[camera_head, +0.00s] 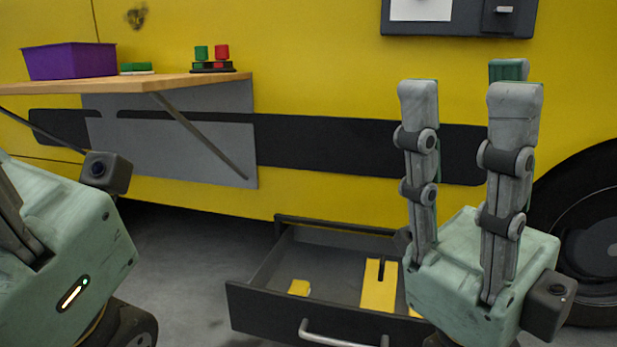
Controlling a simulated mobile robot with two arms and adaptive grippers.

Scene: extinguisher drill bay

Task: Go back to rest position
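My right gripper (463,95) is raised on the right side of the view, with its grey fingers pointing up. The fingers stand apart with nothing between them, and the yellow wall shows through the gap. My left gripper (62,262) is at the left edge. Its green body and small camera show, but its fingers are mostly cut off by the frame, so I cannot tell whether they are open. Neither gripper is seen touching any object.
An open dark drawer (262,311) with yellow pieces inside lies low between the grippers. A wooden shelf (135,84) at upper left holds a purple bin (70,62), a green block and a rack with green and red knobs. A dark wheel (590,235) is at right.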

